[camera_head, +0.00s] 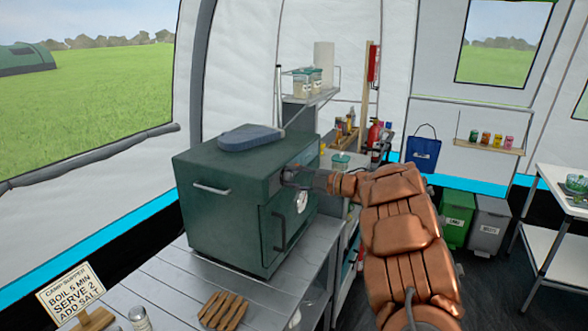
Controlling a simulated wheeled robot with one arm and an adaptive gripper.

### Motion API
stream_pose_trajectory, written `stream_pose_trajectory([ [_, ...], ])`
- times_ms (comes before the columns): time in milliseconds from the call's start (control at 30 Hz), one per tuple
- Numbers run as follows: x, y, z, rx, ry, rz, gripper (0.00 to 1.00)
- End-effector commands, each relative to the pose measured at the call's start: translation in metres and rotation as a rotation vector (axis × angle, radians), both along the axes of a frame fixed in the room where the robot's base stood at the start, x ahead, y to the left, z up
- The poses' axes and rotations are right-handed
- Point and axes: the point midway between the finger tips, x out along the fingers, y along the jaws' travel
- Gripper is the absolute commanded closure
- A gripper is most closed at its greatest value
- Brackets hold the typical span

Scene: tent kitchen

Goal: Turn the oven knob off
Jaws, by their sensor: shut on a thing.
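The dark green oven (215,185) stands on the slatted metal table on the left. Its front, with a dark door handle (280,232), faces right. A round white dial (301,202) shows on the front, just below my gripper. My copper-coloured arm reaches in from the lower right. My gripper (290,176) is shut at the upper part of the oven's front, on the oven knob. The gripper hides the knob, so I cannot tell which way it points.
A grey-blue folded item (250,137) lies on the oven. Wooden pegs (223,309), a small jar (140,319) and a sign (72,292) are on the table (160,285). A shelf unit stands behind. Green (457,219) and grey (489,224) bins stand on the floor at right.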

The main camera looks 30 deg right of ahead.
Motion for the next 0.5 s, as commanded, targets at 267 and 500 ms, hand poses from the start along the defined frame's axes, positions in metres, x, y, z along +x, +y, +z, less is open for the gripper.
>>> stream_pose_trajectory([
  [267,0.0002,-0.0013,0.0033,0.113,0.065,-0.003,0.98],
  [500,0.0002,-0.0016,0.0021,0.151,0.087,-0.004,0.98],
])
